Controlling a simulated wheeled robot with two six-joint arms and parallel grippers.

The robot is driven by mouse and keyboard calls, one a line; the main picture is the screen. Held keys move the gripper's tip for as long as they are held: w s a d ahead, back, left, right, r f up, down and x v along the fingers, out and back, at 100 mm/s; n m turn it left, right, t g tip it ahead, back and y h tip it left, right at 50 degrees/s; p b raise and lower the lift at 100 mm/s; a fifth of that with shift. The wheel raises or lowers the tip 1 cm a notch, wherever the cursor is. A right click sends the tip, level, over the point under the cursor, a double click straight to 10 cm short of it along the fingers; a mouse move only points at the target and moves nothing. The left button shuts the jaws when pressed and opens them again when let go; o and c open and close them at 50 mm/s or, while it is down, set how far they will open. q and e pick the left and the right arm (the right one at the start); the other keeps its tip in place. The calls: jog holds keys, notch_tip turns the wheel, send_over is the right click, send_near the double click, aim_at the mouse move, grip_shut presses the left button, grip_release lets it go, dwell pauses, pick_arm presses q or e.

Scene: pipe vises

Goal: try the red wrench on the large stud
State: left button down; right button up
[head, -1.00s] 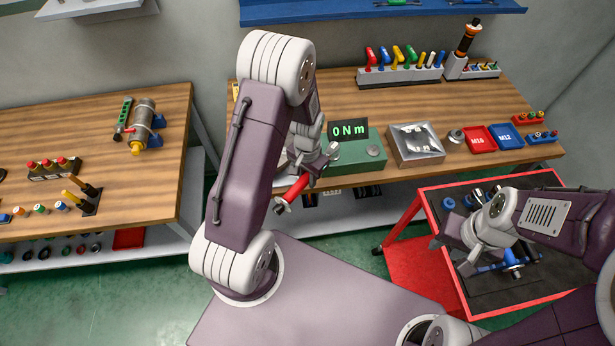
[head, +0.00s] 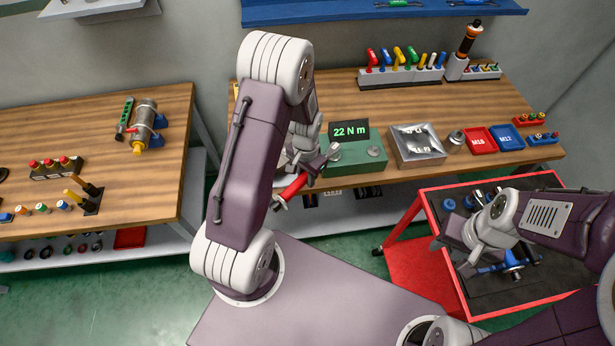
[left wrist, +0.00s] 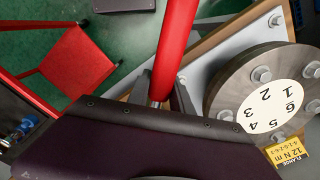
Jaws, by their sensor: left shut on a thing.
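My left gripper (head: 308,166) is shut on the red wrench (head: 294,187), in front of the green test block (head: 355,168). Its red handle (left wrist: 175,45) also crosses the left wrist view. The display (head: 349,131) reads 22 N m. Two round metal studs show on the block, a left one (head: 334,151) and a right one (head: 374,151). I cannot tell which stud is larger. My right gripper (head: 456,251) looks open and empty over the red cart.
The red cart (head: 427,222) with blue-handled tools stands at right. A silver box (head: 417,145), red tray (head: 479,139) and blue tray (head: 507,137) lie right of the block. The left wrist view shows a numbered flange (left wrist: 222,100) with bolts. Another bench (head: 150,185) stands at left.

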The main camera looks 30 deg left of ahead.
pick_arm(q)
jog(key=shift+a, duration=0.2)
jog(key=shift+a+m, duration=0.2)
jog(key=shift+m, duration=0.2)
jog(key=shift+w+a, duration=0.1)
jog(key=shift+a, duration=0.05)
dwell(0.3)
jog(key=shift+w+a+m, duration=0.1)
jog(key=shift+a+m, duration=0.15)
jog(key=shift+m, duration=0.05)
dwell(0.3)
jog(key=shift+d, duration=0.1)
jog(key=shift+s+d+n+p, duration=0.15)
jog(key=shift+d+n, duration=0.3)
jog(key=shift+d, duration=0.05)
jog(key=shift+s+d+n+p, duration=0.15)
jog(key=shift+d+n, duration=0.3)
jog(key=shift+d, duration=0.05)
jog(key=shift+r, duration=0.1)
